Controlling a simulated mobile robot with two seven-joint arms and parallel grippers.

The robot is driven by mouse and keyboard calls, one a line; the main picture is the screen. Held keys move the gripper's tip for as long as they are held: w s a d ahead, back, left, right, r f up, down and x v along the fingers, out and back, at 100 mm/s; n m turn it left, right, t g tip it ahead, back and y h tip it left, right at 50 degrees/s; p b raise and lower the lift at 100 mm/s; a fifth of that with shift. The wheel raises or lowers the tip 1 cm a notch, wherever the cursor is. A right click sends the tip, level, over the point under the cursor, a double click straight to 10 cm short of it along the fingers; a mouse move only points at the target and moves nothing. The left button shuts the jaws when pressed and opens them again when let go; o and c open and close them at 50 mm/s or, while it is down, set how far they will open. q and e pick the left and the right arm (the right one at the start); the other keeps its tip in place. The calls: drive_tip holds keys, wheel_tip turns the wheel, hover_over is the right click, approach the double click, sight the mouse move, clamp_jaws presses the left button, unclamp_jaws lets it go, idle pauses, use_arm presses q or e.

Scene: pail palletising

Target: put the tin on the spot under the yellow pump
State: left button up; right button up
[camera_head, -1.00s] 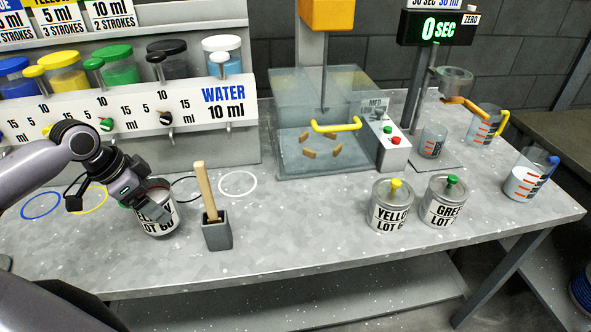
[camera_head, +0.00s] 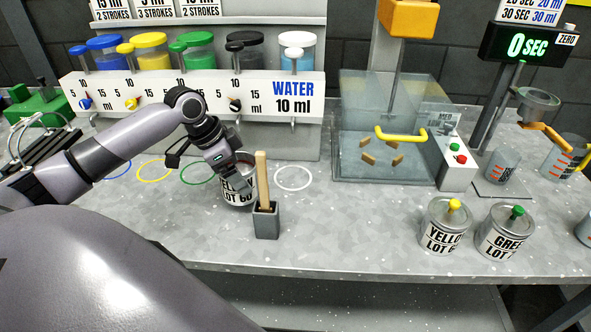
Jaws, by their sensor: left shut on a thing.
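My left gripper (camera_head: 230,170) is shut on an open tin (camera_head: 238,195) with a white label reading in part "LOT 60". The gripper holds the tin's rim from the left and hides part of it. The tin is upright, just behind and left of a grey holder; I cannot tell if it touches the table. The yellow pump (camera_head: 126,49) is at the yellow-lidded jar to the left. Under it, the yellow ring (camera_head: 154,180) on the table is empty and lies left of the tin. My right gripper is not in view.
The grey holder (camera_head: 266,223) with a wooden stick stands close to the tin. Green ring (camera_head: 185,183) and white ring (camera_head: 293,189) mark other spots. Two lidded tins, yellow-knobbed (camera_head: 445,228) and green-knobbed (camera_head: 505,232), stand at right. A clear guarded box (camera_head: 380,165) is behind.

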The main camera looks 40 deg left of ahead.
use_arm(q)
drive_tip(key=shift+w+d+f+p, duration=0.25)
drive_tip(key=shift+w+d+f, duration=0.3)
drive_tip(key=shift+w+d, duration=1)
drive_tip(key=shift+w+d+f+p, duration=0.4)
drive_tip(key=shift+w+d, duration=0.6)
drive_tip(key=shift+w, duration=1)
drive_tip(key=shift+w+d+f+p, duration=0.15)
drive_tip(key=shift+w+d+f, duration=0.5)
drive_tip(key=shift+w+d, duration=0.9)
drive_tip(key=shift+w+a+f, duration=0.1)
drive_tip(key=shift+w+a, duration=0.1)
drive_tip(key=shift+a, duration=0.05)
drive_tip(key=o, duration=1.2)
drive_tip(key=shift+f, duration=0.1)
